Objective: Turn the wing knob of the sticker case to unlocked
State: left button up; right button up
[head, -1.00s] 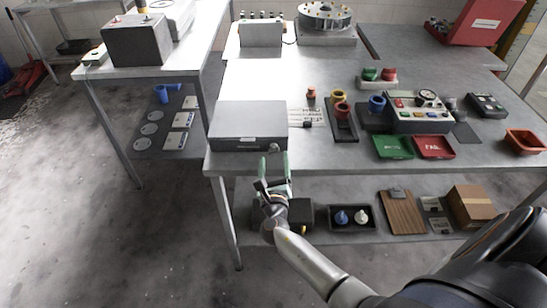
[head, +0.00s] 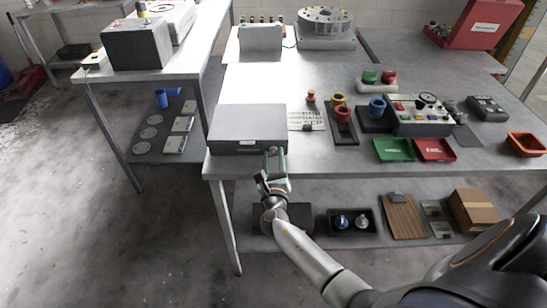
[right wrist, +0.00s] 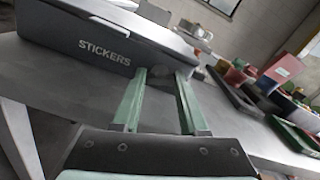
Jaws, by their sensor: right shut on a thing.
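The sticker case (head: 248,122) is a dark grey box with its lid shut, at the front left of the table. Its "STICKERS" front shows in the right wrist view (right wrist: 75,38). My right gripper (head: 274,153) is at the right end of the case's front face, where the wing knob sits. In the right wrist view its green fingers (right wrist: 161,72) reach to the case front and are shut on the knob. The fingers mostly hide the knob, so its angle cannot be made out. My left gripper is not in view.
The case stands on a metal table (head: 310,157), near its front edge. To its right are a printed card (head: 306,120), colored cups, a green tray (head: 394,150) and a red tray (head: 434,150). A lower shelf (head: 335,187) holds a clipboard and a box.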

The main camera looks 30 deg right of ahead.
grip_shut()
jog(key=shift+f+m+b, duration=0.2)
jog(key=shift+m+b, duration=0.55)
jog(key=shift+m, duration=0.25)
jog(key=shift+r+m+b, duration=0.15)
jog(key=shift+m+b, duration=0.15)
jog(key=shift+m, duration=0.7)
jog(key=o, duration=0.8)
grip_release()
